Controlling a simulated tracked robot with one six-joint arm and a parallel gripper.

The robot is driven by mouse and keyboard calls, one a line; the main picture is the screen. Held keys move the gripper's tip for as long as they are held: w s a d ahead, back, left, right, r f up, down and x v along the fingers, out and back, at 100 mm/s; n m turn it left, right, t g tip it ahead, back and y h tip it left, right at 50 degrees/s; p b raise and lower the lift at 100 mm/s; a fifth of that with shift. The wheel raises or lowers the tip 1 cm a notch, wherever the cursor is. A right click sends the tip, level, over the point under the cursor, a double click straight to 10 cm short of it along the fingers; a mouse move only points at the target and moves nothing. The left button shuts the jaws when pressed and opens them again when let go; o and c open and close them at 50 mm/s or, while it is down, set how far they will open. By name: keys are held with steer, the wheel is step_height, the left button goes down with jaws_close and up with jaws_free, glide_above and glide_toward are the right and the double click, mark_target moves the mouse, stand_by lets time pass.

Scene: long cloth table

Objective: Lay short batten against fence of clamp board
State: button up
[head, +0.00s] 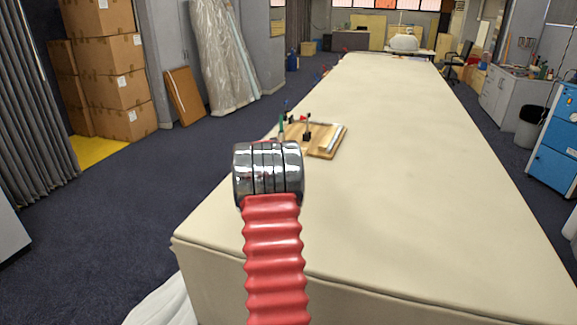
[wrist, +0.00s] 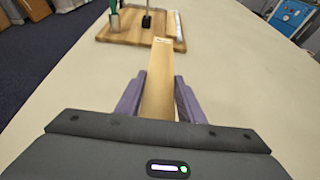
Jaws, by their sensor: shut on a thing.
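The clamp board (head: 324,148) is a wooden board lying on the cloth table, beyond my arm in the head view. It also shows at the top of the wrist view (wrist: 130,37). A pale strip, probably the fence (wrist: 179,28), runs along its right edge. Dark and green upright clamp parts (wrist: 147,20) stand on it. In the wrist view my gripper (wrist: 158,95) is shut on the short batten (wrist: 158,75), a light wooden strip pointing forward. Its far end appears in front of or over the board's near edge; contact cannot be told. My arm hides the gripper in the head view.
The long cloth table (head: 400,200) is clear to the right of the board and far behind it. Cardboard boxes (head: 105,70) stand on the floor at left. A blue cabinet (head: 555,140) and a bin (head: 528,127) stand at right, off the table.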

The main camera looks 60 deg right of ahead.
steer(key=shift+r, duration=0.15)
stand_by(0.5)
